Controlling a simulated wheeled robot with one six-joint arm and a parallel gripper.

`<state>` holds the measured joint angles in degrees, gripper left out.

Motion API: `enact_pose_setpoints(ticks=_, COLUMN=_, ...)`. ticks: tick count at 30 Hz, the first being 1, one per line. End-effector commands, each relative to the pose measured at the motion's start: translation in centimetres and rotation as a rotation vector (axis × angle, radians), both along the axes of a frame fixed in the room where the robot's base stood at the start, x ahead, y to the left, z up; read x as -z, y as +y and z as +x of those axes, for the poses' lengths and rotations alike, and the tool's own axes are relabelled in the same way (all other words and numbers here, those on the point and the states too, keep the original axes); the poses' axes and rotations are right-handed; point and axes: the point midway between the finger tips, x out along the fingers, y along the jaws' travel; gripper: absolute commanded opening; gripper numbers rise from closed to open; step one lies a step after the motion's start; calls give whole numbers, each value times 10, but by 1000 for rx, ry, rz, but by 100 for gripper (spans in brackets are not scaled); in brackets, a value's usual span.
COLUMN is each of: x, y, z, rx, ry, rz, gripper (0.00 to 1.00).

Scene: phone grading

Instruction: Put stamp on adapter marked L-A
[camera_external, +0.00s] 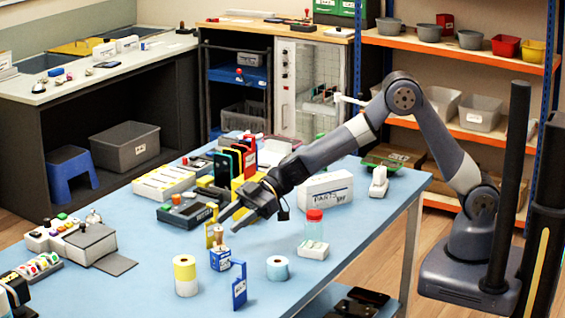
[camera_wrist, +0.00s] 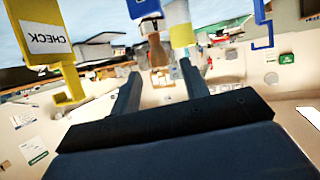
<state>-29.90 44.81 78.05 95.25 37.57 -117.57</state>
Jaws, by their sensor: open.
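My gripper (camera_external: 229,222) is open and empty above the front middle of the blue table, pointing down and left. In the wrist view its two fingers (camera_wrist: 160,66) stand apart. A brown, handle-like thing (camera_wrist: 157,50), possibly the stamp, shows between and beyond the fingertips. It seems to stand at a small blue and white holder (camera_external: 220,259), just below my gripper in the external view. I cannot make out an L-A mark on anything. Small white devices (camera_external: 313,250) and (camera_external: 378,183) lie to the right; I cannot tell whether either is an adapter.
A yellow CHECK sign (camera_wrist: 45,35) stands close to the fingers. A yellow and white roll (camera_external: 186,276), a blue tag stand (camera_external: 239,287), a blue roll (camera_external: 277,269) and a red-capped jar (camera_external: 314,226) stand nearby. A white box (camera_external: 326,192) lies behind. The front table strip is mostly clear.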

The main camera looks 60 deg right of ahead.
Motion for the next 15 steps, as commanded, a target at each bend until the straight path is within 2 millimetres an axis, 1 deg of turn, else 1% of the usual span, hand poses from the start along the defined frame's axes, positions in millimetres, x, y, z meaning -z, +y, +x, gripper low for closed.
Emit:
enact_pose_setpoints(ticks=1, x=-3, y=-10, z=-3, rx=2, ry=-1, rz=2, gripper=43)
enact_pose_setpoints(ticks=6, x=-15, y=-37, z=-12, rx=2, ry=0, rz=2, gripper=43)
enact_pose_setpoints(ticks=12, x=-24, y=-57, z=-20, rx=0, ry=1, rz=1, gripper=43)
enact_pose_setpoints(ticks=15, x=-27, y=-61, z=-21, rx=-1, ry=1, rz=1, gripper=43)
